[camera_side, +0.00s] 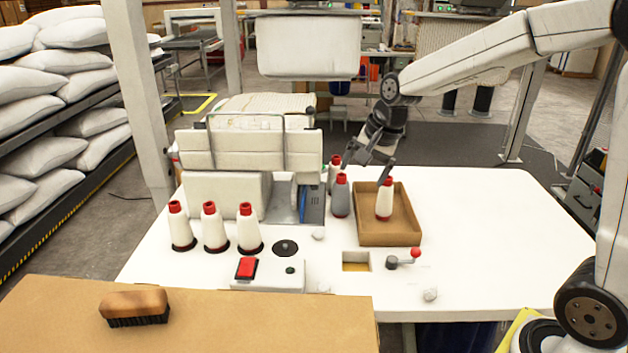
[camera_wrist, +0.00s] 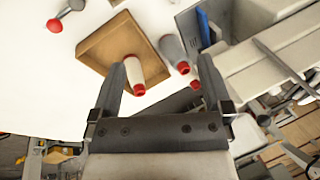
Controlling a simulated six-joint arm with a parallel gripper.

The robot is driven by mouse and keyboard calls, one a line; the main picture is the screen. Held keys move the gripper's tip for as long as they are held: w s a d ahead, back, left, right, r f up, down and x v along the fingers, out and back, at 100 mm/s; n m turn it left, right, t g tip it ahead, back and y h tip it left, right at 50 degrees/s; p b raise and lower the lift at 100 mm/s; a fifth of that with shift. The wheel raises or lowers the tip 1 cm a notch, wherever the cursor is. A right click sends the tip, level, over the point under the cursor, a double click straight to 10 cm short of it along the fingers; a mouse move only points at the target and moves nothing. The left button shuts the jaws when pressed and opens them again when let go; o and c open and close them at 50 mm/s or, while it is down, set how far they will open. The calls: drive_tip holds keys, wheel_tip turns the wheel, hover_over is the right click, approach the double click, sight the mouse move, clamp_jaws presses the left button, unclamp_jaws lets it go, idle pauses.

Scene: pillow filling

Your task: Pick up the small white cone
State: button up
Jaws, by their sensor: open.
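A white cone with a red top (camera_side: 384,201) stands upright in a shallow brown tray (camera_side: 396,240); the wrist view shows it too (camera_wrist: 130,72). A grey cone with a red top (camera_side: 341,197) stands just left of the tray, also in the wrist view (camera_wrist: 173,52). Another white cone (camera_side: 333,176) is partly hidden behind the grey one. Three more white cones (camera_side: 210,228) stand in a row on dark bases at left. My gripper (camera_side: 368,165) is open and empty, above and behind the tray; its fingers (camera_wrist: 160,70) appear apart from the cones.
In front are a control box with a red button (camera_side: 247,268), a red-knobbed lever (camera_side: 404,260) and white lumps (camera_side: 430,295). A brush (camera_side: 134,306) lies on a brown surface. The white table's right side (camera_side: 490,225) is clear.

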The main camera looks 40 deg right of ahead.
drive_tip(key=w+d+m+t, duration=0.1)
drive_tip(key=w+d+m, duration=0.7)
drive_tip(key=w+m, duration=0.3)
drive_tip(key=m+t, duration=0.1)
drive_tip(key=m, duration=0.9)
approach(340, 161)
drive_tip(key=w, duration=0.2)
drive_tip(key=shift+t, duration=0.3)
wheel_tip(340, 161, down, 5)
drive_tip(key=shift+d+r, duration=0.1)
drive_tip(key=shift+r, duration=0.1)
drive_tip(key=shift+f, duration=0.1)
drive_tip(key=shift+x, duration=1.2)
drive_tip(key=shift+w, duration=0.15)
drive_tip(key=shift+a+x, duration=0.1)
drive_tip(key=shift+x, duration=1.15)
drive_tip(key=shift+a+x, duration=0.15)
drive_tip(key=shift+x, duration=1.15)
clamp_jaws()
